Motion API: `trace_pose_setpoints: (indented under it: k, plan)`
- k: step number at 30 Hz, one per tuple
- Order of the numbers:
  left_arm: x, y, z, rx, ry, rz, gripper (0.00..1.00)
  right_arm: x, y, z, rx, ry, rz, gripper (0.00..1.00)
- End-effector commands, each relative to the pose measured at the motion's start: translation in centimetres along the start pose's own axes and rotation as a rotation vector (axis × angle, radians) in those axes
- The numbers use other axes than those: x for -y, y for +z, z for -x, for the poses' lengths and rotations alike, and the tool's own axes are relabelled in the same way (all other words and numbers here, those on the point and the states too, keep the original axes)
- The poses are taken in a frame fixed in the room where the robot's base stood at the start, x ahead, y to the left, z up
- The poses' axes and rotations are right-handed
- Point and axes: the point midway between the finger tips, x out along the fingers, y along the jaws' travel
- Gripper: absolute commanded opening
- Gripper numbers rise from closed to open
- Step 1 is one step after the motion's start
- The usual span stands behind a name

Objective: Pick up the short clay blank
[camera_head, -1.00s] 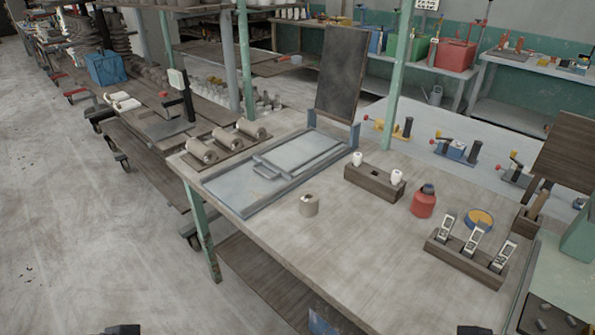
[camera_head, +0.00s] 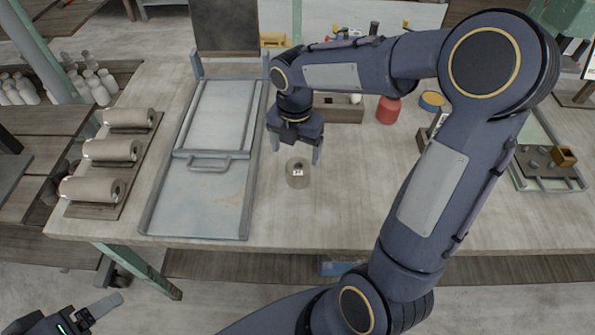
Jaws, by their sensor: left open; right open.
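The short clay blank (camera_head: 298,180) is a grey-brown cylinder standing upright on the table, with a hole and a small white label at its top. My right gripper (camera_head: 296,150) is open and points down just above and behind the blank in the picture, its fingers spread to either side; nothing is between them. I cannot tell the exact height gap. My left gripper (camera_head: 98,308) is open and empty at the bottom left, low and off the table's front edge; it is partly cut off by the frame.
A metal tray with a handle (camera_head: 158,219) lies left of the blank. Several longer clay rolls (camera_head: 112,152) lie on a rack at the table's left. The table in front of the blank is clear.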

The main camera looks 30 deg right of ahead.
Motion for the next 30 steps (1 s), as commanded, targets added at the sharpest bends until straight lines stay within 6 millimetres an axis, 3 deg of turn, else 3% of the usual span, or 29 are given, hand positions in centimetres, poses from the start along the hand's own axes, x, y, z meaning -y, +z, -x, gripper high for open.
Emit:
trace_pose_setpoints:
  k: [15,24,30]
  plan:
    - [0.0,0.1,-0.1,0.0,0.0,0.0,0.79,0.8,-0.4,-6.7,-0.004,-0.004,0.0,0.79]
    - [0.0,0.1,-0.1,0.0,0.0,0.0,0.79,0.8,-0.3,-7.2,-0.002,0.0,-0.002,0.79]
    - [0.0,0.1,-0.1,0.0,0.0,0.0,0.79,0.8,-0.3,-7.2,-0.002,0.0,-0.002,0.55]
